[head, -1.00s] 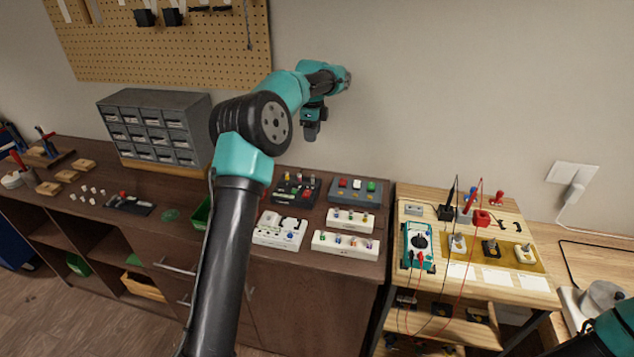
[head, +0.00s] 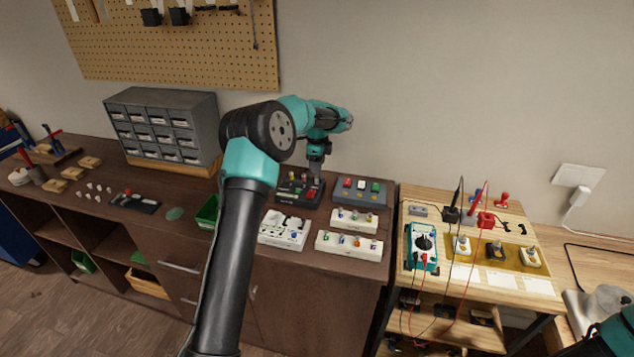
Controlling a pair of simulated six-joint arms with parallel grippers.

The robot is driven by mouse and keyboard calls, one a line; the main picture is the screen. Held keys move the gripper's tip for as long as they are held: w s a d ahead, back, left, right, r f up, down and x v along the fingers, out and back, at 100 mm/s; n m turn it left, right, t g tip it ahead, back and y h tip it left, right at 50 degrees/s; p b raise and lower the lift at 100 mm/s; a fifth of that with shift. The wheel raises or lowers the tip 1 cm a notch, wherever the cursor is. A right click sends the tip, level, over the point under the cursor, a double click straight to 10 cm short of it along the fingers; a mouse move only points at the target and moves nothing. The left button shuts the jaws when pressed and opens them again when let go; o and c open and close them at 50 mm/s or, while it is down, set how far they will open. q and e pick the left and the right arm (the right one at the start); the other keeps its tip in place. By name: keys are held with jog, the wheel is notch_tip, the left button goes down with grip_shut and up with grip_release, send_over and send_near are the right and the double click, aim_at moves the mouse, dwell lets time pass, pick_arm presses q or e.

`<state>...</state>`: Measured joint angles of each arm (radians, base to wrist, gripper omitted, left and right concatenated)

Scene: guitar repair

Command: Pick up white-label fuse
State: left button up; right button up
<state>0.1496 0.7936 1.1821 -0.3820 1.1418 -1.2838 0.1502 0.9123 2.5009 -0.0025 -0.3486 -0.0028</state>
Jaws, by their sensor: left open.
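My left gripper (head: 316,176) is open and points down, just above the right part of a dark box (head: 291,199) with small coloured parts on top. I cannot tell if the fingertips touch anything. To its right, a grey box (head: 343,198) carries red, white and green blocks. White holders (head: 353,223) with small coloured pieces stand in front. The labels are too small to read, so I cannot tell which piece is the white-label fuse. Only part of my right arm shows at the lower right corner; its gripper is out of view.
A white panel (head: 277,240) and a longer white holder (head: 349,250) lie near the brown bench's front edge. A grey drawer cabinet (head: 165,125) stands behind left. A lighter table (head: 480,277) with a teal meter (head: 422,262) and red leads is at right.

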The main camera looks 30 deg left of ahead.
aim_at(317, 175)
pick_arm(q)
jog(key=shift+f, duration=0.15)
jog(key=shift+s+f, duration=0.2)
jog(key=shift+f, duration=2.35)
grip_shut()
